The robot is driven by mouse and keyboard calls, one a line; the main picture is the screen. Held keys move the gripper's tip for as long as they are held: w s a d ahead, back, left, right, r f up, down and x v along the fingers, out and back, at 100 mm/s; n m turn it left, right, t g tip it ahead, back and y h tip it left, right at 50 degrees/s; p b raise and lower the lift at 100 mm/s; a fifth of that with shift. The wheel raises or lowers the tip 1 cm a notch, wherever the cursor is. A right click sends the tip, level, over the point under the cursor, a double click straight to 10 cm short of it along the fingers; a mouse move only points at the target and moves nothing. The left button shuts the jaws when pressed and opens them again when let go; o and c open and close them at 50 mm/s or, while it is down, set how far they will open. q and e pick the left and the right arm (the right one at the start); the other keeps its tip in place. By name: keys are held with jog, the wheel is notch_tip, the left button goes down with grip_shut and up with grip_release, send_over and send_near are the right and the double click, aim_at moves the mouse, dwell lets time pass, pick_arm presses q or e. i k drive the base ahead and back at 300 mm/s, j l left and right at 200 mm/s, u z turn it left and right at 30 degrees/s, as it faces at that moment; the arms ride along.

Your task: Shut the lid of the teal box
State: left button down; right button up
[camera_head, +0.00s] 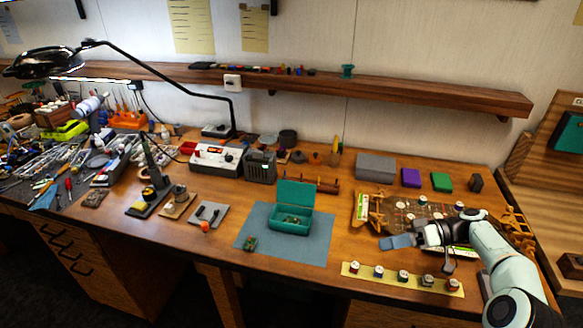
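The teal box (290,223) sits on a grey-blue mat (315,248) near the middle of the workbench. Its lid (295,194) stands raised at the back edge, so the box is open. Small items show inside it. My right gripper (398,242) is to the right of the box, apart from it, over the bench near the front. Its fingers look blue and too small to tell whether they are parted. My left gripper is not in the view.
A strip with several small round items (403,277) lies along the front edge below my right arm. A small green part (249,243) lies on the mat's left. A wooden rack (315,184) stands behind the lid. Grey, purple and green blocks sit at the back right.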

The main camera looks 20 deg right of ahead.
aim_at(290, 192)
jog(key=i, duration=1.05)
